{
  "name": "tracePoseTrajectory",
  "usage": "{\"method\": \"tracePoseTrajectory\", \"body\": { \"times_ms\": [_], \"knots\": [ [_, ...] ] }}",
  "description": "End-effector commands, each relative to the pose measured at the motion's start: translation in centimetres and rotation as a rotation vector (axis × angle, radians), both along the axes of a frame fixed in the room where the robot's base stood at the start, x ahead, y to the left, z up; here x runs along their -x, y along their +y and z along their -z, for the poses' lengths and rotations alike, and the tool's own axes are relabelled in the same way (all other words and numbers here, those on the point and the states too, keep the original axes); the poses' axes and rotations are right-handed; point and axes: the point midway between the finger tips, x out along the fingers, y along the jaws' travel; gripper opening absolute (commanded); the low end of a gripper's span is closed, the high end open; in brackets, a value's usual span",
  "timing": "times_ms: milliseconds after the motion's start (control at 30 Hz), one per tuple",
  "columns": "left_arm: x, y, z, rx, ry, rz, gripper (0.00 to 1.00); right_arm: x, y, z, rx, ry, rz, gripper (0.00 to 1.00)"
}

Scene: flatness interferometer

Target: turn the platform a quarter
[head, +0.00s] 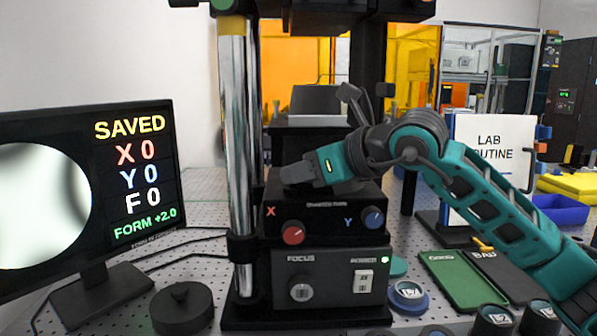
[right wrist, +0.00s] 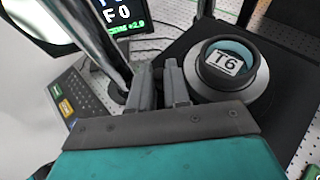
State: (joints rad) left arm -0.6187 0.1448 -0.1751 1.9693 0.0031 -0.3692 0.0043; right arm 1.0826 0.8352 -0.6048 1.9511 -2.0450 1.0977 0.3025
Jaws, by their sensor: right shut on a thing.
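The round grey platform (right wrist: 262,95) is in the right wrist view, carrying a round part with a teal inside and a label "T6" (right wrist: 226,62). It sits on a black square stage (right wrist: 292,65). In the head view my right gripper (head: 288,176) reaches in from the right at stage height, above the red X knob (head: 292,233), and I cannot make out the platform there. My left gripper is out of view.
A shiny column (head: 237,150) stands just left of the gripper. The monitor (head: 140,180) reads SAVED, X 0, Y 0, F 0, FORM +2.0. The blue Y knob (head: 372,218) and focus box (head: 330,280) are below. A green GOOD tray (head: 463,280) lies at right.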

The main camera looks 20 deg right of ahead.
Motion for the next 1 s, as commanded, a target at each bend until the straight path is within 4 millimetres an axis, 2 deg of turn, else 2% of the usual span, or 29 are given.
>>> {"method": "tracePoseTrajectory", "body": {
  "times_ms": [500,900,933,1000],
  "knots": [
    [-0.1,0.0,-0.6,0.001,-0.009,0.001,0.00,1.3,-1.8,0.1,-0.003,0.003,-0.302,0.00],
    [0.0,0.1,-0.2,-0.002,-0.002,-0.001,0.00,1.4,-1.9,0.0,-0.003,-0.003,-0.328,0.00],
    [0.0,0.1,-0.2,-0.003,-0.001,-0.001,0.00,1.4,-1.9,0.0,-0.003,-0.003,-0.328,0.17],
    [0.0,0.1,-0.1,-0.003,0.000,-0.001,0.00,1.4,-1.9,0.0,-0.003,-0.003,-0.328,0.24]
  ]
}}
